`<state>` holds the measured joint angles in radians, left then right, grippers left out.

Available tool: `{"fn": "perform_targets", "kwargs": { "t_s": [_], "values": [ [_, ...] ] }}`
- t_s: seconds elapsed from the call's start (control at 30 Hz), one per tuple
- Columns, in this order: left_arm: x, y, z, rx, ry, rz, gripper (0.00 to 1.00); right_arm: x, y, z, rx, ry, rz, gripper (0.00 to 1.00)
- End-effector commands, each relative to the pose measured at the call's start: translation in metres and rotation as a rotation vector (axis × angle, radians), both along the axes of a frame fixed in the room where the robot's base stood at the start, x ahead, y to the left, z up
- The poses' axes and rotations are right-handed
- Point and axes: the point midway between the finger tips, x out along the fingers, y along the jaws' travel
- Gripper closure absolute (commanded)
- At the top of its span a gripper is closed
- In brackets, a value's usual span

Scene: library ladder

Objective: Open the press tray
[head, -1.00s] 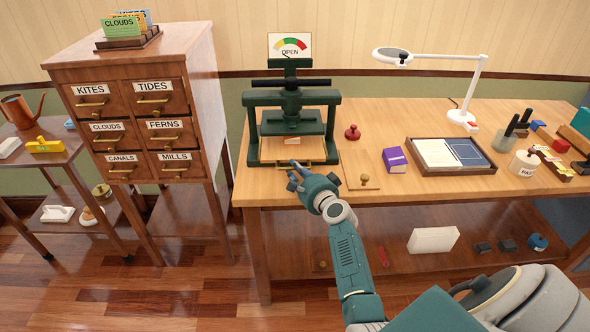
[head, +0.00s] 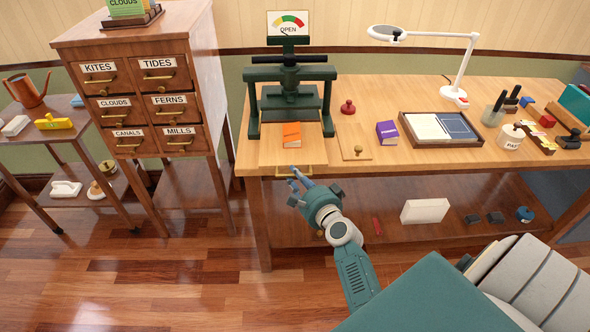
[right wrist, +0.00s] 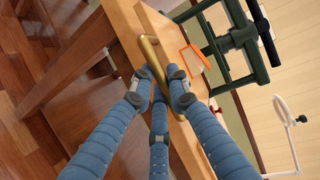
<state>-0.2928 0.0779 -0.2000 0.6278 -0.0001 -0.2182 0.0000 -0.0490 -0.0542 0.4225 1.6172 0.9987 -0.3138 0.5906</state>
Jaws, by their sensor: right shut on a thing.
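The green press (head: 290,95) stands at the left end of the workbench, and a sign above it reads OPEN. The press tray (head: 270,150) is a flat wooden board drawn out from under the press to the bench's front edge, with an orange book (head: 291,134) on it. Its brass handle (head: 281,174) is at the front; the right wrist view shows it as a long bar (right wrist: 133,50). My right gripper (head: 300,178) is shut on the handle, its blue fingers around the bar in the right wrist view (right wrist: 158,82). My left gripper is out of view.
A wooden board with a brass knob (head: 356,142), a red-knobbed stamp (head: 348,107) and a purple book (head: 387,132) lie right of the tray. A labelled drawer cabinet (head: 150,100) stands left. The floor before the bench is clear.

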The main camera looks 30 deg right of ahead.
Motion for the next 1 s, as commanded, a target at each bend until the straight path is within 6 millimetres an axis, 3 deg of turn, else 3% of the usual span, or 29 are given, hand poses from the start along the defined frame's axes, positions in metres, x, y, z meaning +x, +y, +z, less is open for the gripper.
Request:
{"fn": "perform_targets", "kwargs": {
  "t_s": [0.37, 0.4, 0.5, 0.8, 1.0],
  "values": [
    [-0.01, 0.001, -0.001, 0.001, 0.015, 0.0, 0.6, -0.003, 0.004, -0.003, 0.005, 0.005, 0.005, 1.0],
    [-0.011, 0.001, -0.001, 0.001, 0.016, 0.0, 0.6, -0.003, 0.005, -0.003, 0.005, 0.006, 0.006, 0.78],
    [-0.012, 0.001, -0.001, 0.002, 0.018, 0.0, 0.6, -0.003, 0.004, -0.003, 0.004, 0.005, 0.005, 0.65],
    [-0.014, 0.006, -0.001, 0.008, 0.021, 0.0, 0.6, -0.004, 0.003, -0.001, 0.002, 0.002, 0.003, 0.65],
    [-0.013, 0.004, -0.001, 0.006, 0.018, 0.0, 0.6, -0.03, 0.007, 0.002, 0.002, 0.005, 0.002, 0.65]
  ]
}}
